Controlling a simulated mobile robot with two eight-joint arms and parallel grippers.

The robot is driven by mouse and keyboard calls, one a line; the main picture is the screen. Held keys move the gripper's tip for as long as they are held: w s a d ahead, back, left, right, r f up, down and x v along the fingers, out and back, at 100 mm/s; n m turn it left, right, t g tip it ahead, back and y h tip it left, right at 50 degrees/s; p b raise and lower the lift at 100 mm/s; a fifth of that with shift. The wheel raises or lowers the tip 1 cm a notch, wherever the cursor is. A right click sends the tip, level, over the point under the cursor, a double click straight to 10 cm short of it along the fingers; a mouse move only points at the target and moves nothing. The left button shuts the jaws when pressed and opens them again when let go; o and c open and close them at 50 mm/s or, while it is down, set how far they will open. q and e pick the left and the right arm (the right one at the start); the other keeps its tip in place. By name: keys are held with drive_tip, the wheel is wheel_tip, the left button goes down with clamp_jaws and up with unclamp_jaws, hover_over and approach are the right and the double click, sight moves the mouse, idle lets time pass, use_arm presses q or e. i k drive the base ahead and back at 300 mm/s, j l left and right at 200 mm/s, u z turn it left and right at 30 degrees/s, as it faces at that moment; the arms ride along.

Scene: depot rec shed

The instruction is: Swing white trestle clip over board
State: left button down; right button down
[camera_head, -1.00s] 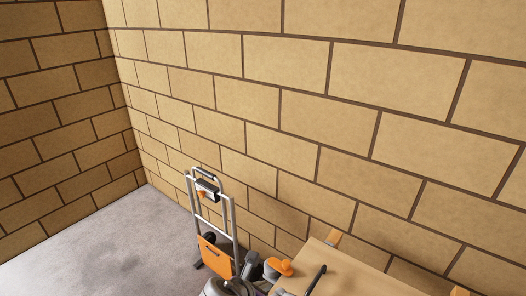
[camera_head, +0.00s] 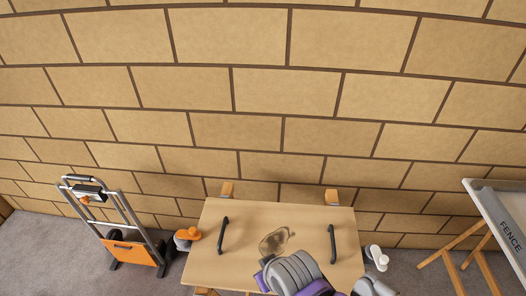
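The white clip (camera_head: 376,254) stands on a grey base just beyond the right edge of the light wooden board (camera_head: 205,262), apart from its top. An orange clip (camera_head: 187,235) sits on a similar grey base just beyond the left edge. The board has two black handles (camera_head: 223,236) and (camera_head: 332,244), and orange-tan posts (camera_head: 227,189) and (camera_head: 331,197) behind its far edge. Grey and purple parts that look like my arms cover the board's near middle and the area near its right corner.
A hand truck with an orange plate (camera_head: 130,253) stands left. A grey panel marked FENCE (camera_head: 497,215) rests on wooden legs at right. A block wall (camera_head: 260,95) closes the back.

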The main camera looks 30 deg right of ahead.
sight(380, 261)
drive_tip(key=l+z, duration=0.1)
drive_tip(key=z, duration=0.35)
drive_tip(key=l+z, duration=0.1)
drive_tip(key=z, duration=0.35)
drive_tip(key=l+z, duration=0.15)
drive_tip(key=z, duration=0.25)
drive_tip(key=l+z, duration=0.15)
drive_tip(key=z, duration=0.3)
drive_tip(key=l+z, duration=0.1)
drive_tip(key=z, duration=0.35)
drive_tip(key=k+u, duration=0.3)
drive_tip(key=i, duration=0.1)
